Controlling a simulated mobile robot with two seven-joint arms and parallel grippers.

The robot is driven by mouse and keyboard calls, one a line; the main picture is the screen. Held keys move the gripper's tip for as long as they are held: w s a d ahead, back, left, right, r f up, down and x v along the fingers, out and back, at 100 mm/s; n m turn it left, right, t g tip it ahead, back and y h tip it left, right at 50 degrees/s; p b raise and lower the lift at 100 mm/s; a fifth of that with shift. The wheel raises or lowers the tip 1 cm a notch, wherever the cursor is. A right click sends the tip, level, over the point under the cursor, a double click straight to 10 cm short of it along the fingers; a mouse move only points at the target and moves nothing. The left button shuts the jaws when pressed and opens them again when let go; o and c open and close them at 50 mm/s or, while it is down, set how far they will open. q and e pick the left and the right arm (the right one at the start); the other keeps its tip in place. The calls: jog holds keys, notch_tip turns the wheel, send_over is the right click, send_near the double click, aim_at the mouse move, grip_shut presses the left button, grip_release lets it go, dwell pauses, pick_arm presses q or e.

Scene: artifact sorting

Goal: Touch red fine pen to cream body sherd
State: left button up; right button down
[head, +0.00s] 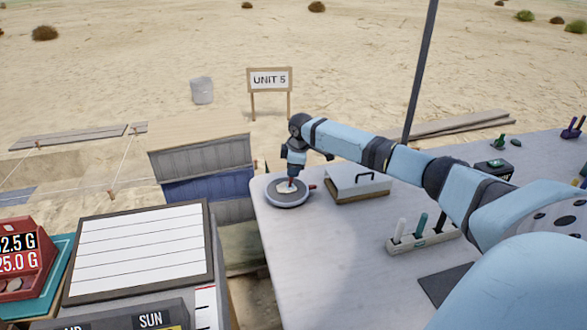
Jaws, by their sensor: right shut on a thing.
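My right arm reaches across the light grey table (325,255) from the right. My right gripper (292,170) points down over the round grey dish (287,201) near the table's far left corner. It is shut on the red fine pen (291,182), of which a small red part shows below the jaws. The cream body sherd (286,188) lies on the dish, right under the pen. The pen's tip is at the sherd in the picture; whether they touch is too small to tell. My left gripper is not in view.
A lidded box (357,184) with a dark handle stands just right of the dish. A pen rack (424,240) with white and green pens stands nearer me. A framed white board (143,250) and a red scale (20,262) are at left.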

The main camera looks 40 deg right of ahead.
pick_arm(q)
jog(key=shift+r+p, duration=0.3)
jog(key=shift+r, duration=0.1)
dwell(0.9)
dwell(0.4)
pick_arm(e)
jog(key=shift+p+v, duration=0.95)
jog(key=shift+p, duration=0.15)
notch_tip(320, 180, up, 3)
jog(key=p, duration=0.2)
jog(key=shift+w+f+p, duration=0.2)
jog(key=shift+f+p, duration=0.05)
jog(key=shift+p, duration=0.05)
jog(key=shift+p+v, duration=0.75)
jog(key=shift+p, duration=0.1)
jog(key=shift+w+r+p, duration=0.15)
jog(key=shift+r+p, duration=0.35)
jog(key=shift+r, duration=0.05)
jog(key=shift+r+p, duration=0.55)
jog(key=shift+p, duration=0.05)
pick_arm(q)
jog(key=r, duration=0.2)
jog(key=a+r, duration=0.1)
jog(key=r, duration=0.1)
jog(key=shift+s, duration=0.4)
